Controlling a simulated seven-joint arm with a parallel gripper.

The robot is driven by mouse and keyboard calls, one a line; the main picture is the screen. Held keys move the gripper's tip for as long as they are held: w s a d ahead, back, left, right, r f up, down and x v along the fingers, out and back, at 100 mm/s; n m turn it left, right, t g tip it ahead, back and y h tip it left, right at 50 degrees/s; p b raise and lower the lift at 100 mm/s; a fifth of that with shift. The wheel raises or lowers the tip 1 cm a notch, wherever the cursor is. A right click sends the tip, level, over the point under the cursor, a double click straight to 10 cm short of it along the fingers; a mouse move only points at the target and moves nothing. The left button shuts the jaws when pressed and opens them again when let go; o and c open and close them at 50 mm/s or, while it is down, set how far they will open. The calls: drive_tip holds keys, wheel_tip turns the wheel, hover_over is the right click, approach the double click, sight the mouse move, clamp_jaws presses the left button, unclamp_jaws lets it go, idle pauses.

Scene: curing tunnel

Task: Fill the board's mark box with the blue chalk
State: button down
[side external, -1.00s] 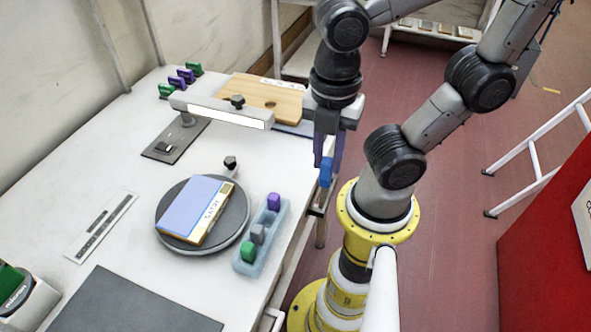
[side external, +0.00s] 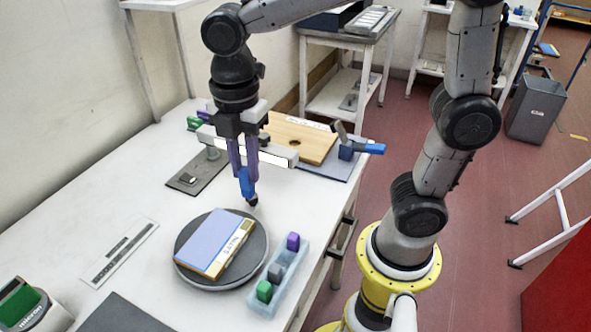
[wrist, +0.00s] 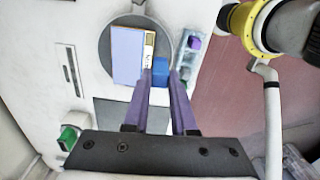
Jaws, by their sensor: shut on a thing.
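My gripper (side external: 245,172) is shut on the blue chalk (side external: 247,184), which points down between the purple fingers. It hangs above the far edge of the round dark turntable (side external: 187,275), apart from the board (side external: 212,240). The board lies on the turntable, with a lavender face and a yellow-and-white strip with lettering along its right side. In the wrist view the blue chalk (wrist: 160,70) sits between the fingertips, just right of the board (wrist: 127,55). The mark box is too small to make out clearly.
A pale blue tray (side external: 262,308) with purple, grey and green chalks stands right of the turntable. A dark knob (side external: 252,201) is close to the chalk's tip. A light bar (side external: 278,157) and a wooden board (side external: 300,138) are behind.

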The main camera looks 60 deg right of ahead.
drive_tip(key=shift+m, duration=0.4)
drive_tip(key=shift+w+d+f, duration=0.25)
drive_tip(key=shift+w+f, duration=0.2)
drive_tip(key=shift+f, duration=1.25)
drive_tip(key=shift+w+d+f, duration=0.2)
drive_tip(key=shift+w+f, duration=0.2)
drive_tip(key=shift+f, duration=1.3)
drive_tip(key=shift+w+d+f, duration=0.25)
drive_tip(key=shift+w+f, duration=0.2)
drive_tip(key=shift+f, duration=1.25)
drive_tip(key=shift+a+f, duration=0.2)
drive_tip(key=shift+a, duration=0.45)
drive_tip(key=shift+d, duration=0.7)
drive_tip(key=shift+a, duration=0.8)
drive_tip(key=shift+d+r, duration=0.1)
drive_tip(key=shift+d, duration=0.75)
drive_tip(key=shift+a, duration=0.7)
drive_tip(key=shift+d, duration=0.5)
drive_tip(key=shift+a, duration=0.5)
drive_tip(key=shift+a+r, duration=0.15)
drive_tip(key=shift+r, duration=0.1)
wheel_tip(320, 180, up, 7)
